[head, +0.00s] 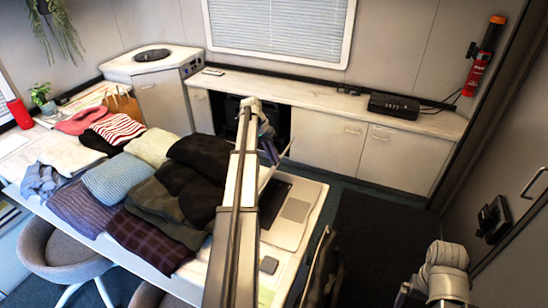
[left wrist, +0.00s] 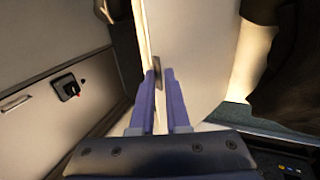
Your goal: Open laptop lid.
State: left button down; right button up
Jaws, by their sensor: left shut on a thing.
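The laptop (head: 293,210) stands on the right end of the long table, with its dark keyboard and silver palm rest showing. Its lid (head: 284,153) is raised and shows as a thin, nearly edge-on strip behind my left arm. My left gripper (head: 270,150) is at the lid with its blue fingers. In the left wrist view the pale panel of the lid (left wrist: 200,65) stands before the fingers, and my left gripper (left wrist: 160,73) is shut on it near its edge. My left arm hides part of the laptop and the hinge. My right gripper is not in view.
Folded clothes (head: 150,180) cover the table left of the laptop, close to my left arm. Chairs (head: 65,250) stand at the near side. A dark floor mat (head: 380,240) lies clear to the right.

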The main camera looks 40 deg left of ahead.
pick_arm(q)
jog(key=shift+s+a+f, duration=0.25)
jog(key=shift+s+a, duration=0.05)
jog(key=shift+a, duration=0.25)
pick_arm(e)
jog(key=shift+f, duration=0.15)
pick_arm(q)
jog(key=c, duration=1.3)
grip_release()
jog(key=shift+a, duration=0.1)
jog(key=o, duration=0.3)
jog(key=shift+a+f, duration=0.2)
jog(key=shift+w+d+r, duration=0.1)
jog(key=shift+d, duration=0.05)
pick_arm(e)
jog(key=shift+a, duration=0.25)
pick_arm(q)
jog(key=shift+r, duration=0.1)
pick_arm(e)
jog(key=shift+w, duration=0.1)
pick_arm(q)
jog(key=s+a+r+p, duration=0.2)
jog(key=a+r+p, duration=0.2)
jog(key=a, duration=0.3)
jog(key=shift+s+a, duration=0.15)
jog(key=shift+a, duration=0.1)
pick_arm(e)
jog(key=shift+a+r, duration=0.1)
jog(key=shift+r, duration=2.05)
